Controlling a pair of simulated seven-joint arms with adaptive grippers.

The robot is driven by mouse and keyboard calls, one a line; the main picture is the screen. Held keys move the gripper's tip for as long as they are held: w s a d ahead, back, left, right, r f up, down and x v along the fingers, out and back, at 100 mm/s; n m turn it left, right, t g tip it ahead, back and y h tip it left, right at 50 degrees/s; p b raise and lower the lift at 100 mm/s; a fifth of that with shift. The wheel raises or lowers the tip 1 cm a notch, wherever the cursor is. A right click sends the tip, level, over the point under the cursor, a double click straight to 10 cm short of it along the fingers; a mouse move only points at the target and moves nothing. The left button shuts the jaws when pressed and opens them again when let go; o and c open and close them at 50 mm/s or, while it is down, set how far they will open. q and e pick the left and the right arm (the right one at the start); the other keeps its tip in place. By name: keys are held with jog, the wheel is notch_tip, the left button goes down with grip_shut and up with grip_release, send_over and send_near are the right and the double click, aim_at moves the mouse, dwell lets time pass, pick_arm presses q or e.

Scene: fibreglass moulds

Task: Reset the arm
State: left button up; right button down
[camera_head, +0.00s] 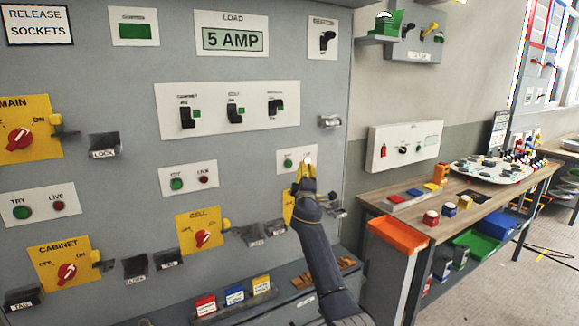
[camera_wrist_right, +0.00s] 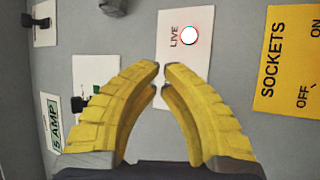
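My right gripper (camera_head: 307,172) is in front of the grey panel, at the white plate (camera_head: 284,160) with a green TRY button and a lamp. In the right wrist view its yellow fingers (camera_wrist_right: 160,70) curve together, tips almost meeting, with nothing between them. The LIVE lamp (camera_wrist_right: 189,36) glows white with a red rim, just beyond the fingertips. It also shows lit in the head view (camera_head: 308,160). The yellow SOCKETS plate (camera_wrist_right: 287,65) is right of the fingers in the wrist view; my arm partly covers it in the head view. My left gripper is not in view.
The panel carries a MAIN switch (camera_head: 18,139), a CABINET switch (camera_head: 66,272), a 5 AMP display (camera_head: 232,39) and black toggles (camera_head: 234,113). A shelf below holds coloured tags (camera_head: 234,296). A wooden bench (camera_head: 395,216) with an orange bin (camera_head: 398,236) stands to the right.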

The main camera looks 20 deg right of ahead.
jog(key=s+a+f+g+y, duration=0.2)
jog(key=s+f, duration=0.1)
jog(key=f, duration=1.2)
jog(key=s+a+f+g+y, duration=0.1)
jog(key=s+f, duration=0.3)
jog(key=f, duration=1.2)
jog(key=s+a+f+g+y, duration=0.2)
jog(key=s+a+f+g, duration=0.1)
jog(key=f, duration=1.3)
jog(key=shift+s+a+y, duration=0.15)
jog(key=shift+a+y, duration=0.15)
jog(key=shift+a, duration=0.05)
jog(key=s+a+f+m+g+y, duration=0.1)
jog(key=s+a+f+g, duration=0.2)
jog(key=s+f, duration=1.15)
jog(key=s+a+f+m+g+y, duration=0.1)
jog(key=s+a+f+m+g, duration=0.15)
jog(key=s+f, duration=1.25)
jog(key=s+a+f+m+g, duration=0.1)
jog(key=s+f, duration=0.4)
jog(key=s, duration=1)
jog(key=s+a+f+m+g+y, duration=0.1)
jog(key=s+f+g, duration=0.3)
jog(key=s, duration=1.1)
jog(key=s+a+f+m+g, duration=0.1)
jog(key=s+f, duration=0.6)
jog(key=s, duration=0.8)
jog(key=shift+s+a+f+g+y, duration=0.15)
jog(key=shift+s+a+g+y, duration=0.4)
jog(key=shift+a, duration=0.65)
